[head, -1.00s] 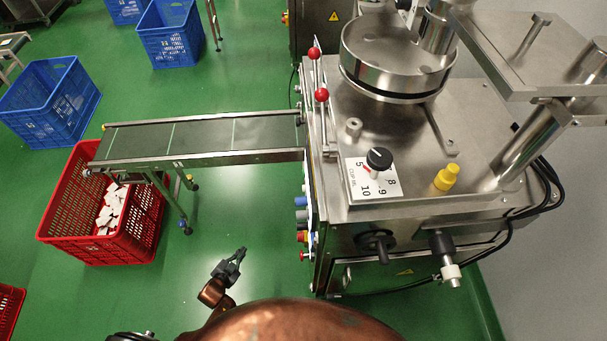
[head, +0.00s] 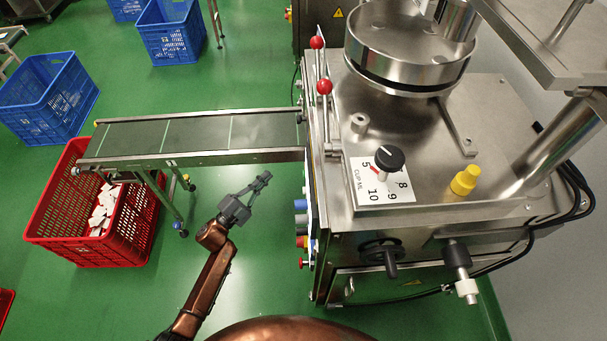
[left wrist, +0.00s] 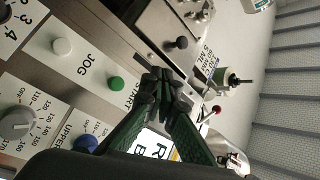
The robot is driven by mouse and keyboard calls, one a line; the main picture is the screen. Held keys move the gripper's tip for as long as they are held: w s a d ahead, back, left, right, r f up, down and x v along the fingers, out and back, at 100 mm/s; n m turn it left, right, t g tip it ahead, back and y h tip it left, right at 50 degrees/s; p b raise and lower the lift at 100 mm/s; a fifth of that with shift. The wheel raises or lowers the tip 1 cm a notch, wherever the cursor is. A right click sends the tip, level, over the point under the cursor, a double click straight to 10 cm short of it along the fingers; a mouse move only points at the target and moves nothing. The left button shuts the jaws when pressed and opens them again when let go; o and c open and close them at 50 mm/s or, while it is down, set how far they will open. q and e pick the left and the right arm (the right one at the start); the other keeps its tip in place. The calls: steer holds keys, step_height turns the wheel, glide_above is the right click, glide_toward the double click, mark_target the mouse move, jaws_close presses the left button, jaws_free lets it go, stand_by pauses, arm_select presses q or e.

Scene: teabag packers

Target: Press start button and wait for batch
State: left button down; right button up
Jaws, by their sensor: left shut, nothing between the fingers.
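The green button (left wrist: 116,83) beside the START label sits on the machine's control panel (left wrist: 100,62) in the left wrist view. My left gripper (head: 265,178) is shut and empty, in front of the panel side of the machine (head: 420,215) and below the conveyor in the head view. In the left wrist view its closed fingertips (left wrist: 160,76) appear just right of the green button, apart from it in the picture. The head view shows the panel only edge-on. A red crate (head: 125,252) under the conveyor's left end holds several white packets. My right gripper is not in view.
The conveyor (head: 190,135) juts left from the machine. Green floor is open below it. Blue crates (head: 48,95) stand at upper left.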

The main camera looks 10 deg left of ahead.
arm_select(q)
steer(key=w+d, duration=0.2)
steer(key=d, duration=0.6)
steer(key=shift+w+d+b, duration=0.2)
steer(key=shift+w+b, duration=0.05)
steer(key=shift+b, duration=0.05)
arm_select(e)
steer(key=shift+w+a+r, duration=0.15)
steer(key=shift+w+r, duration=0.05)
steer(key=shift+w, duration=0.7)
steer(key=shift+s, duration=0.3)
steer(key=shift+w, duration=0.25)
arm_select(q)
steer(key=shift+d, duration=0.1)
steer(key=shift+w+d, duration=0.1)
steer(key=shift+d, duration=0.2)
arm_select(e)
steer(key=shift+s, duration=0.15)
